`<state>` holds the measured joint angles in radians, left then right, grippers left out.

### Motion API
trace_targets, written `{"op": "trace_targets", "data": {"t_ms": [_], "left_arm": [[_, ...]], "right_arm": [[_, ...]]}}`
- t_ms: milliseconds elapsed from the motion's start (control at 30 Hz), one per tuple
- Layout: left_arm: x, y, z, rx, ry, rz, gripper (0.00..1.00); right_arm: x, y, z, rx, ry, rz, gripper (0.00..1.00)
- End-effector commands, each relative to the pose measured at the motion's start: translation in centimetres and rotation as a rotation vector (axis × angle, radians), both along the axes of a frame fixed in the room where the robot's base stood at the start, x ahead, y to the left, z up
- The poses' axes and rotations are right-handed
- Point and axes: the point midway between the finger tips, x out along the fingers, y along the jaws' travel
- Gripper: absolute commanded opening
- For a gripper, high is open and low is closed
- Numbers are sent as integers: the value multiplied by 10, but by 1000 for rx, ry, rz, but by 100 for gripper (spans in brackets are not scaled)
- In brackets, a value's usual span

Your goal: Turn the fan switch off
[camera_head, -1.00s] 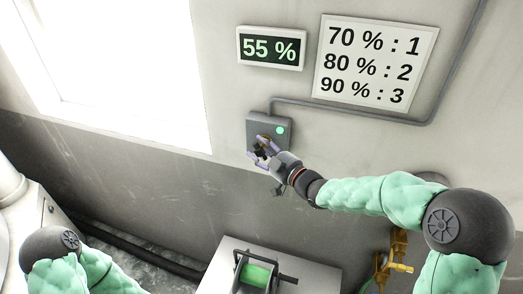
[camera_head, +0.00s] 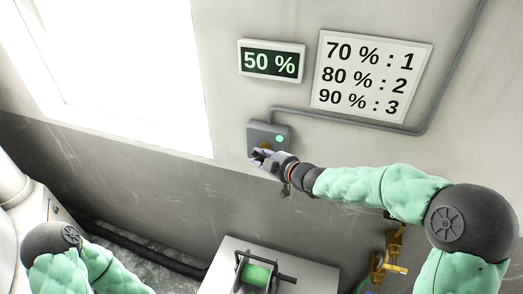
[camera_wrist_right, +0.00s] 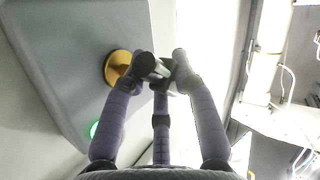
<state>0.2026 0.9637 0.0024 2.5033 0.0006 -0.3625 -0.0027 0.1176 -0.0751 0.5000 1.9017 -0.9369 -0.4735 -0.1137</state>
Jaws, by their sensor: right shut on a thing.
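The fan switch is on a grey box (camera_head: 281,131) on the wall below the display, with a green lamp (camera_head: 279,139) lit. In the right wrist view the box (camera_wrist_right: 80,50) fills the left side, with a round yellow switch base (camera_wrist_right: 118,68) on its face. My right gripper (camera_head: 258,156) is at the box's lower front. In the wrist view its three fingers (camera_wrist_right: 160,72) close together on a small dark grey switch handle beside the yellow base. The fingers hide much of the handle, so its setting is unclear. My left gripper is out of view.
A display (camera_head: 271,62) reads 50 %. A sign (camera_head: 370,75) lists 70 % : 1, 80 % : 2, 90 % : 3. A conduit (camera_head: 350,119) runs along the wall. A stand with a green roller (camera_head: 256,273) and yellow valve parts (camera_head: 391,258) are below.

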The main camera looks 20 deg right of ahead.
Motion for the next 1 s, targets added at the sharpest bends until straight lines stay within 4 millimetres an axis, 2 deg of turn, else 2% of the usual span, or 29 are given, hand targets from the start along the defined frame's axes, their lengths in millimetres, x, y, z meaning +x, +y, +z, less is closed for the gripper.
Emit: {"op": "trace_targets", "data": {"t_ms": [33, 100, 333, 700, 1000], "left_arm": [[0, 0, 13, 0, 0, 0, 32], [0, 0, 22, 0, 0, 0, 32], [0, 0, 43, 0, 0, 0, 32], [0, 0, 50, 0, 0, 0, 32], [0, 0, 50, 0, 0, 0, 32]], "right_arm": [[0, 2, 7, -37, 26, 3, 0], [0, 2, 7, -93, 63, 3, 0], [1, 3, 5, -270, 182, 4, 0], [2, 4, 1, -491, 330, 3, 0], [2, 3, 1, -575, 388, 1, 0]]}}
